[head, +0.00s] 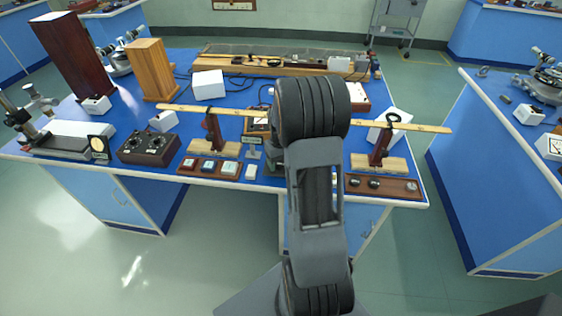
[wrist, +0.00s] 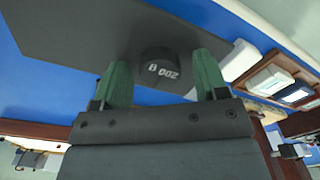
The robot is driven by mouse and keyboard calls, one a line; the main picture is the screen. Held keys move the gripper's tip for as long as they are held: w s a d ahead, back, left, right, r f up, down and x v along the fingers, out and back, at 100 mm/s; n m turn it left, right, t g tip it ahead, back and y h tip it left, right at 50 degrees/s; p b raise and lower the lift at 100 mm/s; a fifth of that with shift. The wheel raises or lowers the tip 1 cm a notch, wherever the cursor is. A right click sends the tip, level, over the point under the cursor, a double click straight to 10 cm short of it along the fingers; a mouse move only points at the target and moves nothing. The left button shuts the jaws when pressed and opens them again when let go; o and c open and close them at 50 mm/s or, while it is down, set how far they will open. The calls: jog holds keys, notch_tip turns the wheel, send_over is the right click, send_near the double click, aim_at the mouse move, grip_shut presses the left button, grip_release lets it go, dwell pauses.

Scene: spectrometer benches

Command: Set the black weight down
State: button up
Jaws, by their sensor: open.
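The black weight (wrist: 160,68), a short cylinder with white "200 g" lettering that appears upside down, shows in the wrist view. It appears to rest on a flat dark grey plate (wrist: 95,55) on the blue bench top. My gripper (wrist: 164,72) is open, its two green fingers on either side of the weight, with a visible gap on each side. In the head view my own arm hides the gripper and the weight.
On the blue bench (head: 225,130), a long wooden beam (head: 235,110) spans behind my arm. A tray of small boxes (head: 209,167) and a brown tray with dark weights (head: 385,186) lie along the front edge. A black dial box (head: 148,147) stands to the left.

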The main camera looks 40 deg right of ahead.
notch_tip(320, 180, up, 11)
jog(key=s+a+r+n+t, duration=0.1)
jog(key=s+a+r, duration=0.1)
jog(key=s+a, duration=0.4)
jog(key=s+a+r+n+t, duration=0.1)
jog(key=s+a, duration=0.6)
jog(key=a, duration=0.7)
jog(key=shift+s+r+t, duration=0.2)
jog(key=shift+r+t, duration=0.35)
jog(key=shift+t, duration=0.25)
jog(key=shift+d+r, duration=0.1)
jog(key=shift+r, duration=0.1)
